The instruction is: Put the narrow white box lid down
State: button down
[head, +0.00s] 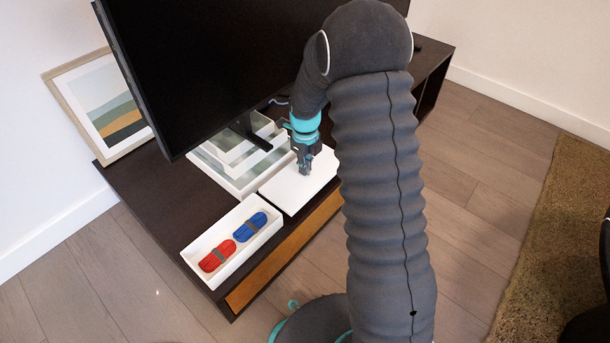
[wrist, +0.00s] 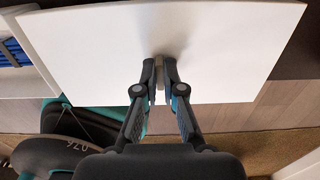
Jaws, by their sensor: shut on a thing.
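The narrow white box lid (head: 284,190) is a flat white rectangle over the front part of the dark cabinet top, just right of an open white box (head: 263,246). In the wrist view the lid (wrist: 90,50) fills most of the upper picture. My gripper (head: 305,170) is above the middle of the lid. In the wrist view my gripper (wrist: 159,76) is shut on a small grey handle on the lid. I cannot tell whether the lid's underside touches the cabinet or is slightly above it.
The open white box holds a red bundle (head: 217,255) and a blue bundle (head: 250,227). White stepped trays (head: 216,165) stand behind the lid. A large black screen (head: 215,60) rises over the cabinet (head: 150,195). A framed picture (head: 104,105) leans at the left.

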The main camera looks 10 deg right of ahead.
jog(key=shift+f+b, duration=0.3)
jog(key=shift+f, duration=1.55)
jog(key=shift+f, duration=0.1)
jog(key=shift+f, duration=0.1)
jog(key=c, duration=1.3)
grip_release()
